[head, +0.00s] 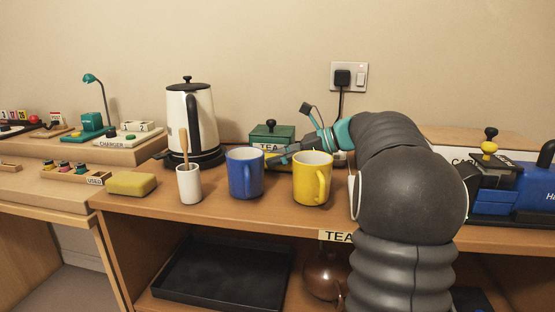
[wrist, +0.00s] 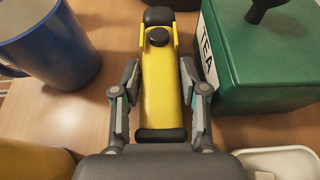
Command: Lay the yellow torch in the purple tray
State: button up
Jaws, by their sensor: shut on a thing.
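The yellow torch (wrist: 160,85) has a black head end, a round black button and a black tail band. It lies lengthwise between the fingers of my gripper (wrist: 159,92) in the wrist view, and the gripper is shut on it. In the head view my gripper (head: 277,156) is behind the blue and yellow mugs, in front of the green tea box; the torch is mostly hidden there. Whether the torch touches the wooden top is unclear. No purple tray shows in either view.
The blue mug (head: 245,173), yellow mug (head: 311,178) and green tea box (head: 272,134) crowd my gripper. A kettle (head: 190,120) and a white cup with a wooden handle (head: 188,184) stand left. A black tray (head: 222,272) lies on the lower shelf.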

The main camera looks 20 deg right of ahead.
jog(key=shift+f, duration=0.3)
jog(key=o, duration=1)
jog(key=shift+r, duration=0.1)
